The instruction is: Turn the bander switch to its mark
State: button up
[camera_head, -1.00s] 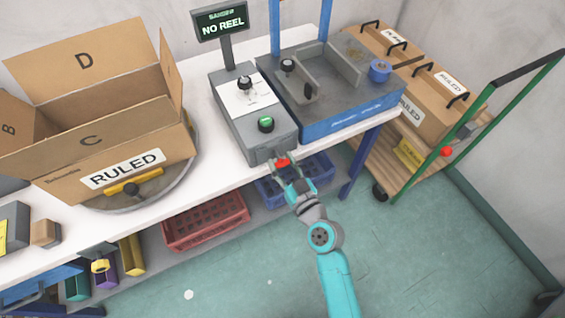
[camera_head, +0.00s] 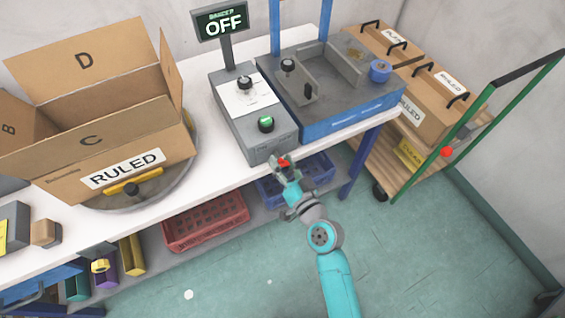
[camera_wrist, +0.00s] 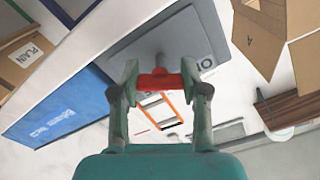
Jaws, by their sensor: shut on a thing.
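The bander switch is a red handle (camera_head: 285,162) on the near end of the grey control box (camera_head: 255,122). In the wrist view the red handle (camera_wrist: 159,82) lies crosswise between the fingers, with a grey shaft behind it. My gripper (camera_head: 283,167) is shut on the handle; it also shows in the wrist view (camera_wrist: 165,86). A white round mark like an O (camera_wrist: 207,62) shows on the grey panel to the right of the handle. The bander display (camera_head: 222,22) reads OFF. Other marks around the switch are hidden or too small to tell.
The blue-fronted bander (camera_head: 345,115) stands right of the control box. A large open carton (camera_head: 80,150) stands on the left of the white table. Red (camera_head: 205,222) and blue (camera_head: 312,184) crates sit below. A trolley with boxes (camera_head: 415,100) is at the right.

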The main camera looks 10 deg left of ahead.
jog(key=m, duration=0.5)
jog(key=shift+m, duration=0.3)
jog(key=m, duration=0.5)
jog(key=shift+m, duration=0.3)
jog(key=o, duration=1.2)
jog(key=shift+c, duration=0.2)
jog(key=v, duration=1.2)
